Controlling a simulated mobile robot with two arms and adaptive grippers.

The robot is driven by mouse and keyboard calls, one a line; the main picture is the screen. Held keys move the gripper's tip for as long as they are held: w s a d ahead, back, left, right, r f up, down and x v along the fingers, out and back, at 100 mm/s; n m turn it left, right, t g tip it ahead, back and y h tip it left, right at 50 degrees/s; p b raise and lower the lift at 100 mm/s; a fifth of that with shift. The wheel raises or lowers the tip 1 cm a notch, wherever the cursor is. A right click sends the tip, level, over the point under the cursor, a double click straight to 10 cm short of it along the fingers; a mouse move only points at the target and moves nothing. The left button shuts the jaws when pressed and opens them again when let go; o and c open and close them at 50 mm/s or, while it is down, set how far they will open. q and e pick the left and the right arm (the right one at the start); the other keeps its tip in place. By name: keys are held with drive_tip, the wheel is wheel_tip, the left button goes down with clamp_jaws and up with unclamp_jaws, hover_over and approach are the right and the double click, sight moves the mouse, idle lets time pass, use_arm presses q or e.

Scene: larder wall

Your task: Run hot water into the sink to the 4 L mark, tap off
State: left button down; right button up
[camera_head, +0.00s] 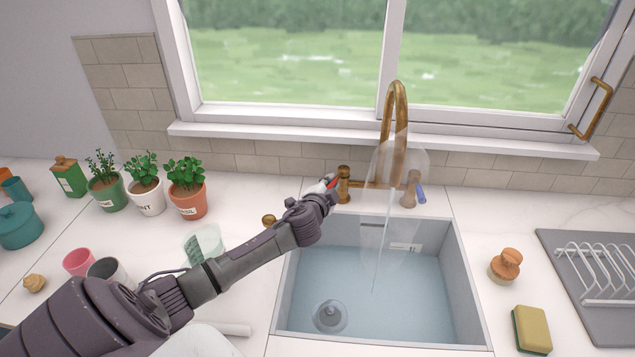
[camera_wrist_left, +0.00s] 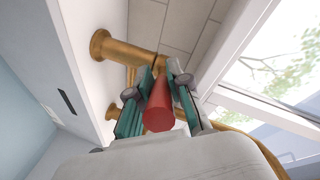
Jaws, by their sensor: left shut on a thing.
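My left gripper (camera_head: 326,190) is shut on the red hot tap handle (camera_wrist_left: 160,112), at the left end of the brass tap; the red also shows in the head view (camera_head: 333,183). The blue handle (camera_head: 420,194) is at the right end, untouched. A thin clear stream (camera_head: 379,245) falls from the brass spout (camera_head: 398,92) into the grey-blue sink (camera_head: 463,290). A pale translucent haze hangs around the spout. Bluish water (camera_head: 400,310) appears to cover the sink floor; its level is hard to read. A pale marked strip (camera_head: 405,247) is on the back wall. My right gripper is out of view.
Potted herbs (camera_head: 187,188) and cups (camera_head: 79,262) stand on the left counter. A wooden-topped brush (camera_head: 505,265), a sponge (camera_head: 532,330) and a dish rack (camera_head: 600,275) are at right. The window sill (camera_head: 300,134) runs behind the tap.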

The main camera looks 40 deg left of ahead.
use_arm(q)
drive_tip(key=shift+w+d+n+g+y+b, duration=0.25)
drive_tip(key=shift+d+n+g+y+b, duration=0.5)
drive_tip(key=shift+n+y+b, duration=0.45)
drive_tip(key=shift+w+d+n+g+y+b, duration=0.25)
drive_tip(key=shift+d+n+g+y+b, duration=0.65)
drive_tip(key=shift+y, duration=0.5)
drive_tip(key=shift+a, duration=0.15)
drive_tip(key=c, duration=1.1)
unclamp_jaws()
drive_tip(key=v, duration=1.2)
